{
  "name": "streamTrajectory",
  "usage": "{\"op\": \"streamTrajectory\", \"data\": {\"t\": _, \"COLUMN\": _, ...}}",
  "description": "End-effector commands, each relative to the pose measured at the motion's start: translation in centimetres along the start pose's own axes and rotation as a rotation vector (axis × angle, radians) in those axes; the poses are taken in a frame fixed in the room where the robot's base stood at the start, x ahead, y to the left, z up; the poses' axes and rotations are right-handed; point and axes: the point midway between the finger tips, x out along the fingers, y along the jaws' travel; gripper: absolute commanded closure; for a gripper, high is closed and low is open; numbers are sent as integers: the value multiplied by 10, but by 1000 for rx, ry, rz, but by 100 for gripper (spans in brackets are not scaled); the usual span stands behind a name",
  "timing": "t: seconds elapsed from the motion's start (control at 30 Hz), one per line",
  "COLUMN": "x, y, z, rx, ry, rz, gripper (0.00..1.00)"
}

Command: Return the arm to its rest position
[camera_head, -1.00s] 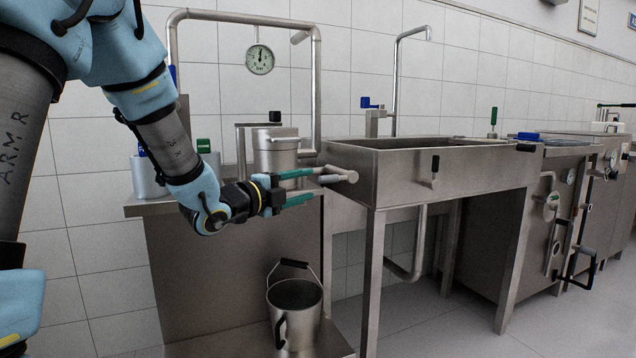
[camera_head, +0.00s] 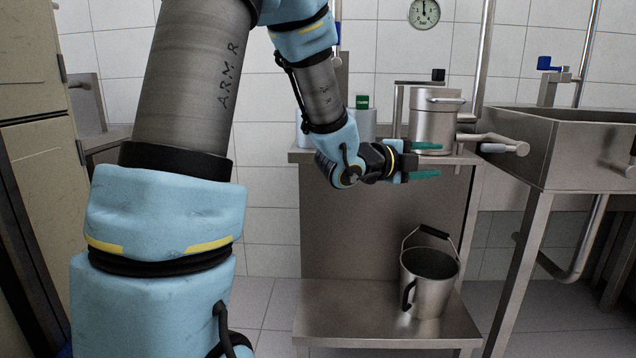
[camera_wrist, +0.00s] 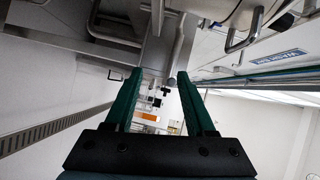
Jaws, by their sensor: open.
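My gripper (camera_head: 428,161) shows in the head view at the end of my blue and grey arm. Its two green fingers point right and stand apart with nothing between them. It is in front of the edge of a steel stand and just below and left of a steel spout (camera_head: 507,146). In the wrist view the green fingers of my gripper (camera_wrist: 160,78) are spread, with only distant room between them. The arm is bent, with its forearm hanging down to the wrist.
A steel bucket (camera_head: 428,290) stands on the low shelf (camera_head: 385,325) below my gripper. A lidded steel canister (camera_head: 433,122) stands on the stand's top behind it. A steel sink (camera_head: 590,150) is to the right. Beige cabinets (camera_head: 40,170) are at the left.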

Motion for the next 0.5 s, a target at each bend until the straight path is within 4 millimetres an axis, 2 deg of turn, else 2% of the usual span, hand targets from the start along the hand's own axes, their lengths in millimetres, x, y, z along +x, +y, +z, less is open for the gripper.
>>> {"op": "streamTrajectory", "data": {"t": 0.1, "x": -36, "y": 28, "z": 61, "rx": -231, "ry": -256, "rz": 122, "gripper": 45}}
{"op": "streamTrajectory", "data": {"t": 0.17, "x": -63, "y": 47, "z": 90, "rx": -383, "ry": -407, "rz": 176, "gripper": 45}}
{"op": "streamTrajectory", "data": {"t": 0.23, "x": -100, "y": 70, "z": 117, "rx": -568, "ry": -586, "rz": 224, "gripper": 45}}
{"op": "streamTrajectory", "data": {"t": 0.3, "x": -142, "y": 94, "z": 135, "rx": -765, "ry": -767, "rz": 256, "gripper": 45}}
{"op": "streamTrajectory", "data": {"t": 0.37, "x": -178, "y": 115, "z": 142, "rx": -935, "ry": -919, "rz": 270, "gripper": 45}}
{"op": "streamTrajectory", "data": {"t": 0.4, "x": -201, "y": 127, "z": 143, "rx": -1043, "ry": -1013, "rz": 274, "gripper": 45}}
{"op": "streamTrajectory", "data": {"t": 0.5, "x": -251, "y": 153, "z": 135, "rx": -1294, "ry": -1223, "rz": 269, "gripper": 45}}
